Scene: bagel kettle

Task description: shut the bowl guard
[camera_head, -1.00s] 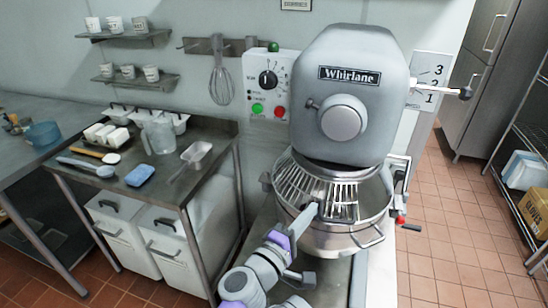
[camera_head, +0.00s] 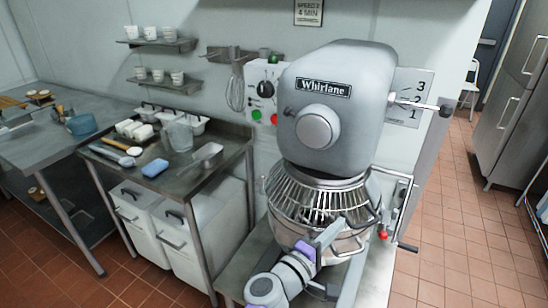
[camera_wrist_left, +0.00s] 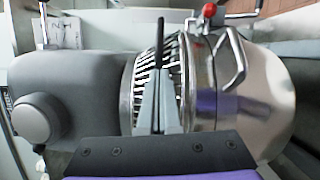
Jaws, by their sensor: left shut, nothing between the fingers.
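The mixer (camera_head: 335,110) is a grey Whirlane machine with its steel bowl (camera_head: 310,237) under the head. The bowl guard (camera_head: 310,200) is a ring of steel wire bars between head and bowl. Its bars now span the front of the bowl from the left side to the right. My left gripper (camera_head: 345,224) is shut and empty, at the front right of the guard, close to its lower rim. In the left wrist view, the shut fingers (camera_wrist_left: 160,75) lie in front of the guard bars (camera_wrist_left: 145,72); contact is unclear. My right gripper is out of view.
A control panel (camera_head: 263,92) with green and red buttons is on the wall left of the mixer. A lever with a red knob (camera_head: 383,235) stands right of the bowl. A steel table (camera_head: 190,175) with tubs and a jug is at left. Open tiled floor lies at right.

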